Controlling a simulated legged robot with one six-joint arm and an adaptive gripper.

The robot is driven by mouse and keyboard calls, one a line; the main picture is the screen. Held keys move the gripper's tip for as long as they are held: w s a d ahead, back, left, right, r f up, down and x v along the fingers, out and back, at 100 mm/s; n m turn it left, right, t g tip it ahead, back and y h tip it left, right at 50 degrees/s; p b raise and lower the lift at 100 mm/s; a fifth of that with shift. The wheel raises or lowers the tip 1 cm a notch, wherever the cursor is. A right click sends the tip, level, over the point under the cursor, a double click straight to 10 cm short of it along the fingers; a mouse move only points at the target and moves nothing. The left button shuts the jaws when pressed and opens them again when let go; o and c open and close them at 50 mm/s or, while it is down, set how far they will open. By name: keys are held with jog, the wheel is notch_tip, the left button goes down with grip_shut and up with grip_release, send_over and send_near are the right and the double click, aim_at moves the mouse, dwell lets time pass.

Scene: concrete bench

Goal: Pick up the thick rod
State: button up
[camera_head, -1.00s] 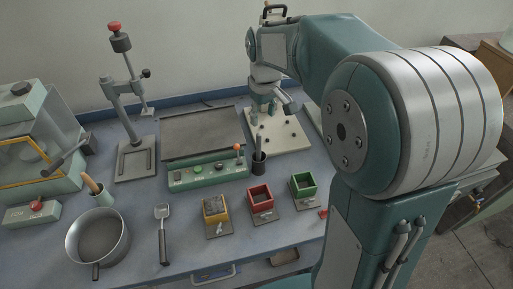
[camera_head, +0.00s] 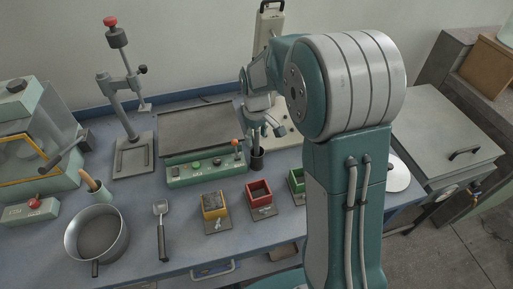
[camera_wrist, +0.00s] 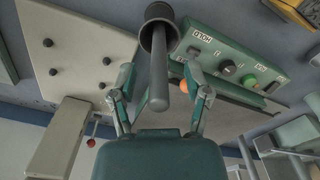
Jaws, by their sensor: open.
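The thick grey rod (camera_wrist: 158,82) stands in a dark round holder (camera_wrist: 168,30) in the wrist view, its free end toward my gripper. My gripper (camera_wrist: 160,72) is open, with one finger on each side of the rod and a visible gap to both. In the head view the holder (camera_head: 258,162) stands on the bench right of the green control box, and my gripper (camera_head: 267,126) is just above it.
The green control box (camera_head: 190,177) with a lever is close left of the holder. Yellow (camera_head: 214,205), red (camera_head: 259,192) and green (camera_head: 297,180) bins stand in front. A pale bolted plate (camera_wrist: 70,45) lies beside the holder. A pan (camera_head: 97,234) is at left.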

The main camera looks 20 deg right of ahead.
jog(key=shift+f, duration=0.85)
grip_shut()
jog(key=shift+r, duration=0.1)
